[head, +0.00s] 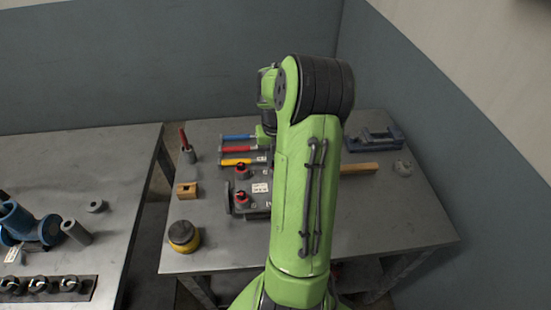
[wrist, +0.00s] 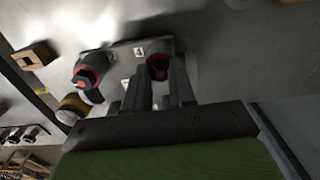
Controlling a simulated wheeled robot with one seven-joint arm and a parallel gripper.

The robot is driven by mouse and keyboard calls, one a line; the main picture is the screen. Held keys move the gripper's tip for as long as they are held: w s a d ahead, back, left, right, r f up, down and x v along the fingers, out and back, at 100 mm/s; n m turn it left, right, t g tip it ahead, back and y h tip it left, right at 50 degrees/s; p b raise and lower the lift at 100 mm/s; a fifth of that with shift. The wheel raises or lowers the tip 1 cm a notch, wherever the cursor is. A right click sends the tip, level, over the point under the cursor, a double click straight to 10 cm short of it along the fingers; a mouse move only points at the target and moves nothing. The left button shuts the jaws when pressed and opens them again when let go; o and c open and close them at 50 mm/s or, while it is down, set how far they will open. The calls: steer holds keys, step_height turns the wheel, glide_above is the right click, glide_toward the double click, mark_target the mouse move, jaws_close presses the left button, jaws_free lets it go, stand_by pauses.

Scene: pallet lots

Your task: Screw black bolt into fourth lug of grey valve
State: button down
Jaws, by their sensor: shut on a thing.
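The grey valve (head: 256,210) lies on the right table in the head view, partly hidden behind my arm. Two black pieces with red rings stand on it, the upper one (head: 242,172) and the lower one (head: 243,197). In the wrist view the valve (wrist: 124,66) is under my gripper (wrist: 155,86). A black bolt (wrist: 158,71) with red around it shows between the fingers, which are shut on it. Another black and red piece (wrist: 87,74) is to the left, outside the fingers. Whether the bolt sits in a lug is not clear. My arm hides the gripper in the head view.
Blue, red and yellow-handled tools (head: 238,150) lie behind the valve. A wooden block (head: 187,190) and a yellow-black round object (head: 183,236) are at left. A blue vise (head: 373,139) stands at back right. The table's right front (head: 410,222) is clear.

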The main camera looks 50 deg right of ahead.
steer(key=c, duration=1.1)
jaws_free()
